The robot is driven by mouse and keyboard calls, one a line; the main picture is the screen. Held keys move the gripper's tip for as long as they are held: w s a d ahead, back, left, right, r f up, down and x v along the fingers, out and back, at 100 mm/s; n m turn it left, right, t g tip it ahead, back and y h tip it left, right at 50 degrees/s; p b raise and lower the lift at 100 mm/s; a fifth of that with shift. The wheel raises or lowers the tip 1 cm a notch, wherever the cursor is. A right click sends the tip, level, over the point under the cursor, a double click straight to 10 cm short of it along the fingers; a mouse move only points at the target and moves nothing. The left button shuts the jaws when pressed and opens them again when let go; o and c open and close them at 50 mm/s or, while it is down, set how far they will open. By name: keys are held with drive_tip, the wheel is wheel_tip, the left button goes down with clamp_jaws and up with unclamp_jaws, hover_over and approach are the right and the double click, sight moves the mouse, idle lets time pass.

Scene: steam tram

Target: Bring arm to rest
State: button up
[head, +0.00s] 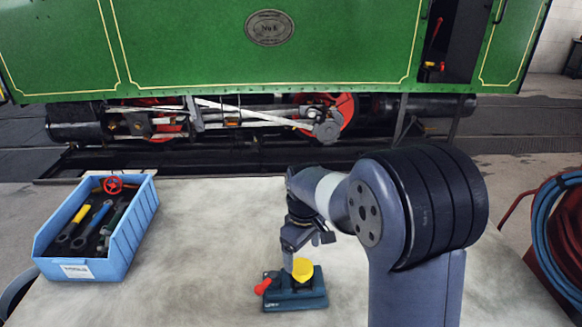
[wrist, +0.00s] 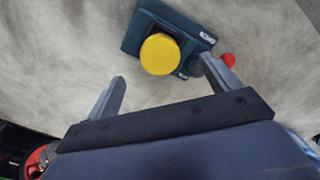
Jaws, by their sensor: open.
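My gripper (wrist: 160,82) is open, its two fingers spread wide in the wrist view. A dark teal block-shaped device (head: 296,290) with a yellow round knob (head: 302,269) and a red part (head: 263,287) sits on the table. In the wrist view the device (wrist: 140,36) lies just beyond the fingers. Its yellow knob (wrist: 160,54) shows ahead of the gap, and the right finger overlaps the device's edge near the red tip (wrist: 228,60). I cannot tell whether that finger touches it. In the head view my arm reaches over the table and its gripper is above the device.
A blue bin (head: 122,247) with wrenches and a red valve wheel (head: 113,185) stands at the table's left. The table (head: 195,270) is clear between bin and device. A coiled blue hose (head: 550,230) is at the right. The green steam tram (head: 200,45) stands behind.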

sight(302, 267)
drive_tip(key=shift+f+b, duration=2.55)
drive_tip(key=shift+f, duration=0.8)
